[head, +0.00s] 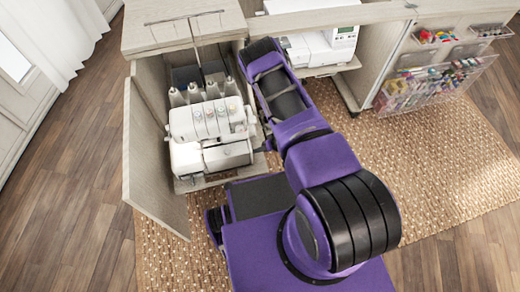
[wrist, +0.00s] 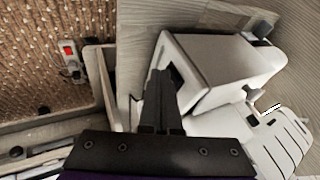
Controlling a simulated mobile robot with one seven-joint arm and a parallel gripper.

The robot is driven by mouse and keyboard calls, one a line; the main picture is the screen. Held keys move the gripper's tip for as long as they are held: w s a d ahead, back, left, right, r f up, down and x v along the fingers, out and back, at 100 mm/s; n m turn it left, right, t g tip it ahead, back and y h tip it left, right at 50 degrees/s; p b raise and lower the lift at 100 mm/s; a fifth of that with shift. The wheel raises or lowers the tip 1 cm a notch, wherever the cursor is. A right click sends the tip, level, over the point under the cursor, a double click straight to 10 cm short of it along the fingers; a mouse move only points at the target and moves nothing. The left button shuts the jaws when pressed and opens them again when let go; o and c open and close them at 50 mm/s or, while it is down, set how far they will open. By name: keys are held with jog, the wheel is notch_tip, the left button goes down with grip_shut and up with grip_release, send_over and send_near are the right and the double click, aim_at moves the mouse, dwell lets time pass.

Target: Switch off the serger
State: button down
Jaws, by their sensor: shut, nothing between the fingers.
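The serger (head: 210,122) is a white machine with several thread dials, standing on the shelf of the open left cabinet bay. In the wrist view its white body (wrist: 225,62) fills the right half, with a dark recess in its near side, partly behind my fingers. No power switch on it can be made out. My gripper (wrist: 160,78) is shut and empty, its dark fingertips right beside that side of the serger; I cannot tell whether they touch. In the head view the gripper end is mostly hidden by my arm, at the serger's right side.
A small grey block with a red switch (wrist: 68,49) shows against the woven rug (wrist: 40,90) in the wrist view. The open cabinet door (head: 150,150) stands left of the serger. A second white machine (head: 322,47) and a thread rack (head: 435,82) are to the right.

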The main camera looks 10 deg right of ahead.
jog(key=shift+a+f+y+b, duration=0.2)
jog(key=shift+f+y+b, duration=0.3)
jog(key=shift+b, duration=0.4)
jog(key=shift+r, duration=0.1)
jog(key=shift+a, duration=0.2)
jog(key=shift+r, duration=0.15)
